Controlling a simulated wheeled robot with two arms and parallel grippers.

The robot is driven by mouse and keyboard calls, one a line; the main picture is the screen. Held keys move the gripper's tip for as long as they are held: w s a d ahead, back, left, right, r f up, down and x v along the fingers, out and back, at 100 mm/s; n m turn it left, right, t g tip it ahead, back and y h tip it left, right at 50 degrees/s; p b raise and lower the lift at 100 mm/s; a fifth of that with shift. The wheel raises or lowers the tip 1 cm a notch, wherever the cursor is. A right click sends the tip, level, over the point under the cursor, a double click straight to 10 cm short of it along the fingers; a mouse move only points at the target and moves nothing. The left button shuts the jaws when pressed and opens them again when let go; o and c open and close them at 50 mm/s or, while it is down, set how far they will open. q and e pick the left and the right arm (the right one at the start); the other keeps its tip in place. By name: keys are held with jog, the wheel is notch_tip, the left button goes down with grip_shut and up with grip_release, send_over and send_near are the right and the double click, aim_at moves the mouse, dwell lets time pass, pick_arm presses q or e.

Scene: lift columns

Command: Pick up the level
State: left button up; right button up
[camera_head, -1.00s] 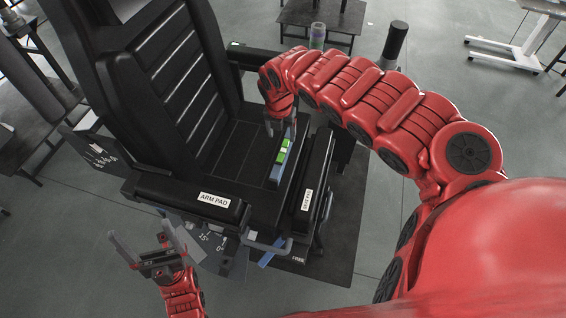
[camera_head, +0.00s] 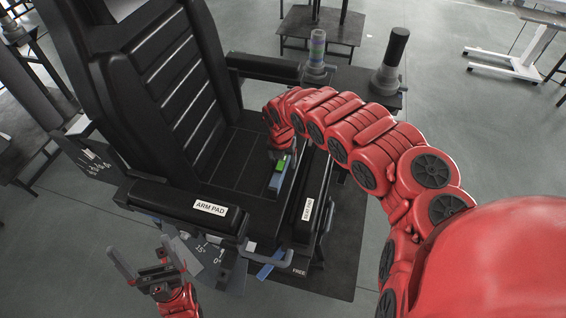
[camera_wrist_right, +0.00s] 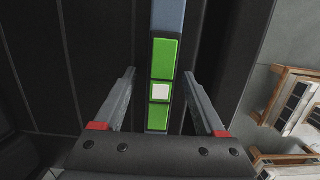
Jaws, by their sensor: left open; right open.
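The level is a blue-grey bar with green panels and a small white square. In the head view the level (camera_head: 277,180) lies along the right edge of the black chair's seat, partly hidden by my right gripper (camera_head: 283,155). In the right wrist view the level (camera_wrist_right: 164,60) runs lengthwise between the two open fingers of my right gripper (camera_wrist_right: 160,92), with a gap on each side. My left gripper (camera_head: 146,262) is open and empty, in front of and below the chair's near side.
The black chair (camera_head: 225,160) has a near arm pad (camera_head: 180,202) and another dark pad (camera_head: 312,200) just right of the level. A dark table (camera_head: 352,82) with two cylinders stands behind.

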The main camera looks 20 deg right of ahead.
grip_shut()
dwell(0.3)
dwell(0.3)
